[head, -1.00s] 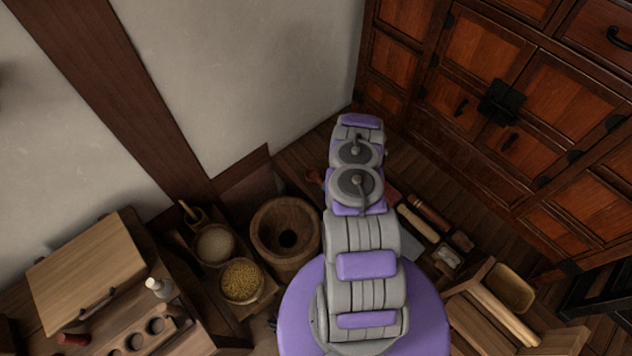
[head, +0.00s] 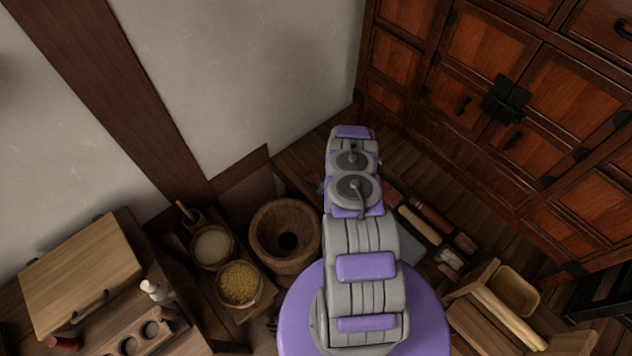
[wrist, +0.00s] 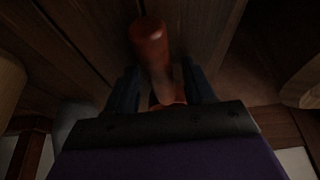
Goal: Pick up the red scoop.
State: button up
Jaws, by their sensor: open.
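In the wrist view a rounded red-brown handle (wrist: 150,42) extends between the two dark fingers of my gripper (wrist: 160,72). It appears to be the red scoop, though its bowl cannot be made out. My gripper is open, with one finger on each side of the handle; contact is not clear in the dim light. In the head view my arm hides the gripper.
A wooden mortar (head: 258,232) and bowls of grain (head: 240,284) stand left of my arm. Rollers (head: 431,214) and small blocks lie to its right, before a wooden cabinet (head: 478,130). A wooden frame with a trough (head: 517,290) stands at lower right.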

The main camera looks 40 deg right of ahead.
grip_shut()
dwell(0.4)
